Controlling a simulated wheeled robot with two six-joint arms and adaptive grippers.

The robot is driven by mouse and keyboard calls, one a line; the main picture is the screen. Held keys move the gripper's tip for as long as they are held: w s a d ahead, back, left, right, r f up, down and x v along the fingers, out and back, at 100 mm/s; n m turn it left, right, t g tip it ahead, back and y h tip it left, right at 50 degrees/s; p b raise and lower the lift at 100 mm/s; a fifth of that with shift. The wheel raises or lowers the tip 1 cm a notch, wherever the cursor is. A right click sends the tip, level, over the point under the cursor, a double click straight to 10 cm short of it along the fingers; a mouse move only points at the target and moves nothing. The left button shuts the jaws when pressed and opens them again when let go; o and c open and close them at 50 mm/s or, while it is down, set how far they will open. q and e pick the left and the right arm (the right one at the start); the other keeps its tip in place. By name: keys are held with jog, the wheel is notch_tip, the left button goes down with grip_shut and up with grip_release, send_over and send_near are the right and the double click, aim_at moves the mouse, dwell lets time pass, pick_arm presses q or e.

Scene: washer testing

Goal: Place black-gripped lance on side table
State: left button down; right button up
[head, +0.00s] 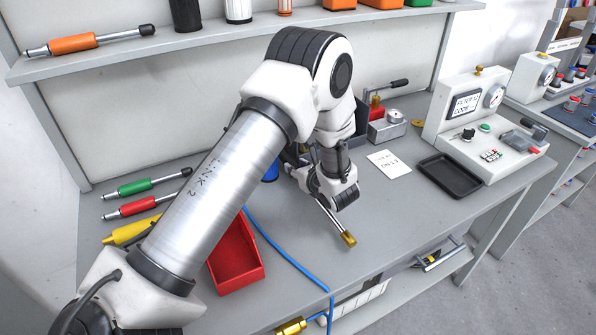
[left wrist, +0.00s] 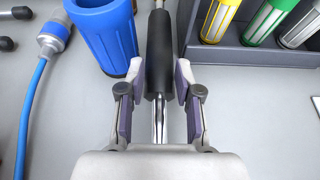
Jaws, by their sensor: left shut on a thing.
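In the head view my left gripper (head: 328,188) is low over the workbench, shut on the lance, whose metal tube and brass tip (head: 348,240) point toward the front. My arm hides the black grip there. I cannot tell whether the lance touches the bench. A second table (head: 577,146) stands at the right. My right gripper is not in view.
A blue cup (left wrist: 105,35) stands close beside the lance; a rack (left wrist: 262,58) of coloured cylinders is on its other side. A red bin (head: 236,258), blue hose (head: 290,258), white card (head: 389,163), black tray (head: 450,176) and test box (head: 490,125) occupy the bench.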

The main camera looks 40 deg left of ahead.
pick_arm(q)
notch_tip(320, 180, down, 2)
jog(key=shift+w+a, duration=0.1)
jog(key=shift+w, duration=0.05)
jog(key=c, duration=0.8)
grip_release()
jog(key=shift+f, duration=0.1)
